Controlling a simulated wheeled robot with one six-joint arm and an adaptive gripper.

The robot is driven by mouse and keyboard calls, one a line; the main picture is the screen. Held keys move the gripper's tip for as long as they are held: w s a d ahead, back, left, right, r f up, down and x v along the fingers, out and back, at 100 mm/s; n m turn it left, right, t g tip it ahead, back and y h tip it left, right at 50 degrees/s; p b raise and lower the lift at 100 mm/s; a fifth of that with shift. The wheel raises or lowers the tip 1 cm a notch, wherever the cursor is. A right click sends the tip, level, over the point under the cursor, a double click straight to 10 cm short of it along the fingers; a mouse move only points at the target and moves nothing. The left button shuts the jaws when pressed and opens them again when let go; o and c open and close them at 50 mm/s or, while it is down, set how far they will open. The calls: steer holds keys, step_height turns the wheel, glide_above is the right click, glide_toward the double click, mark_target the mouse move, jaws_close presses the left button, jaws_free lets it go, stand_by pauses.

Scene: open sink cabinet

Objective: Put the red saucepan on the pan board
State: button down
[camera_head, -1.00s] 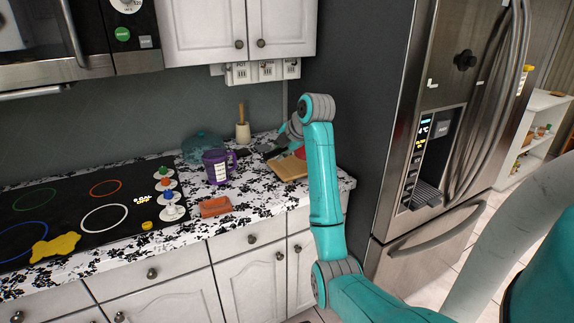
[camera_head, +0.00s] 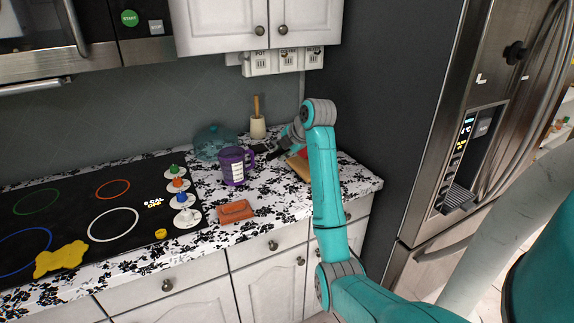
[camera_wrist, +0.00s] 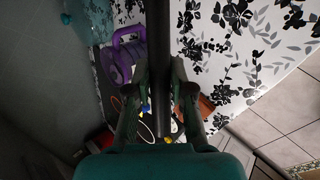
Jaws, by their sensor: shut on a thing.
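The red saucepan (camera_head: 303,152) is mostly hidden behind my arm in the head view; only a small red part shows, by the pan board. The wooden pan board (camera_head: 297,167) lies at the right end of the counter, partly covered by my arm. My gripper (camera_head: 276,151) is low over the counter, left of the red part. In the wrist view my gripper (camera_wrist: 161,85) is shut on a long dark bar, which looks like the saucepan's handle (camera_wrist: 160,35). The pan's body cannot be made out there. I cannot tell whether the pan touches the board.
A purple measuring cup (camera_head: 233,167), a clear teal vessel (camera_head: 212,141) and a utensil crock (camera_head: 257,127) stand left of my gripper. An orange-brown block (camera_head: 236,211) lies near the front edge. The cooktop (camera_head: 75,205) is at left, the fridge (camera_head: 450,130) at right.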

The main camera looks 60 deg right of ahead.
step_height(320, 180, down, 5)
steer(key=shift+f, duration=0.1)
stand_by(0.3)
steer(key=c, duration=1)
jaws_free()
